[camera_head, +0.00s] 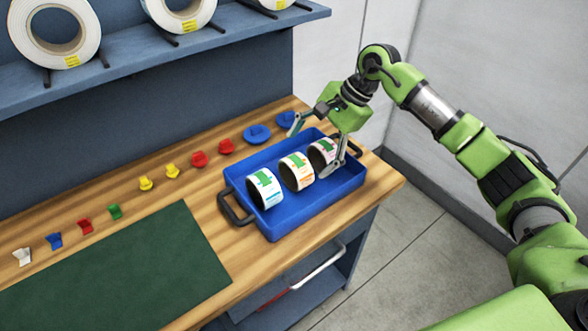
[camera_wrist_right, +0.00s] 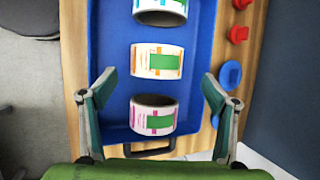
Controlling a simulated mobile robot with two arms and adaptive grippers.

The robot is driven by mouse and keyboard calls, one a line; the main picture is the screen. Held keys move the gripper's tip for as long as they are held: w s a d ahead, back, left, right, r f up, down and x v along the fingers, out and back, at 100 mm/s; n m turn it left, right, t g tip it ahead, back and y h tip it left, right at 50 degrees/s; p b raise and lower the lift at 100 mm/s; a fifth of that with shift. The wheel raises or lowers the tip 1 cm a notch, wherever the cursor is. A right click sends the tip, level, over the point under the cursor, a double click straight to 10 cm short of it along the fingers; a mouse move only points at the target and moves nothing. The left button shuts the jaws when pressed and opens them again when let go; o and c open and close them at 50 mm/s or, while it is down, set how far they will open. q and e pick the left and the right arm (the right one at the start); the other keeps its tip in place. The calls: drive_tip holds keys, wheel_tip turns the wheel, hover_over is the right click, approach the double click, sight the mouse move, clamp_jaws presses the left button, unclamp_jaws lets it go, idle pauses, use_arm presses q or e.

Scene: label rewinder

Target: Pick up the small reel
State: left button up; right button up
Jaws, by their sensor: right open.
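Three small reels with white printed labels stand on their rims in a row in the blue tray (camera_head: 278,226): a left reel (camera_head: 264,188), a middle reel (camera_head: 296,171) and a right reel (camera_head: 321,153). My right gripper (camera_head: 317,152) is open over the tray's right end, near the right reel, with one finger in front of that reel. In the right wrist view the open fingers (camera_wrist_right: 160,87) spread to either side of the near reel with pink print (camera_wrist_right: 153,115). The orange-print reel (camera_wrist_right: 157,61) lies beyond it. My left gripper is not in view.
The tray has dark handles and sits on a wooden bench (camera_head: 215,180). Several coloured clips and blue round pieces (camera_head: 257,134) lie behind it. A green mat (camera_head: 115,275) covers the left. Large reels (camera_head: 55,35) stand on the shelf above.

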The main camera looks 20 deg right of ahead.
sight(304, 161)
drive_tip(key=x, duration=0.1)
drive_tip(key=p+x, duration=0.1)
drive_tip(key=x, duration=0.1)
drive_tip(key=p+x, duration=0.1)
drive_tip(key=x, duration=0.1)
drive_tip(key=shift+s+a+f, duration=0.15)
drive_tip(key=shift+s, duration=0.2)
drive_tip(key=shift+w+a+f, duration=0.1)
drive_tip(key=shift+f, duration=0.1)
drive_tip(key=c, duration=1.2)
